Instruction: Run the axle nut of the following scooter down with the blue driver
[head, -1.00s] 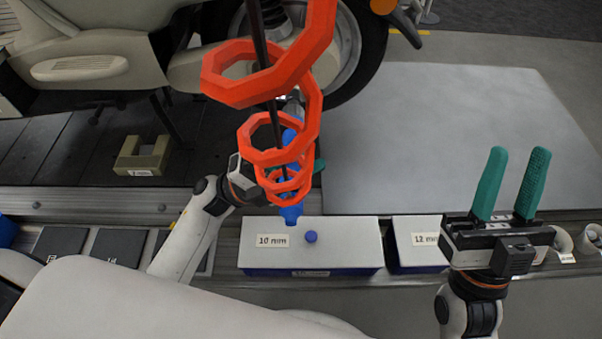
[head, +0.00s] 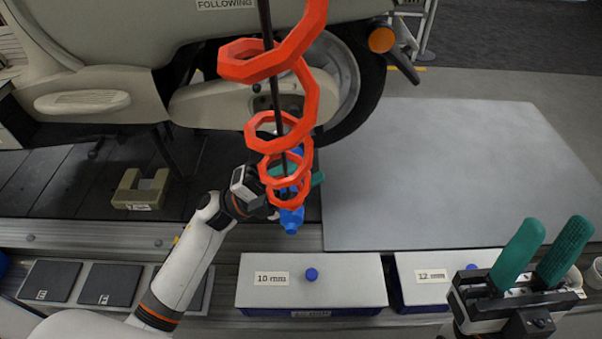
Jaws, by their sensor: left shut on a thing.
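The following scooter (head: 220,100) stands at the back on the slat conveyor, with a "FOLLOWING" label on its body. Its rear wheel (head: 348,82) shows partly behind a red coiled hose; the axle nut cannot be made out. The blue driver (head: 291,219) hangs below the red coil (head: 283,68), its nose pointing down. My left gripper (head: 284,190) is shut on the driver, its fingers partly hidden by the coil. My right gripper (head: 535,258), with green fingers, is open and empty at the lower right.
A box marked 10 mm (head: 350,281) and a box marked 12 mm (head: 465,262) stand in front of the conveyor. Dark pads marked E (head: 50,281) and F (head: 110,285) lie at lower left. A beige block (head: 140,188) sits on the slats. A bare grey plate (head: 450,170) lies to the right.

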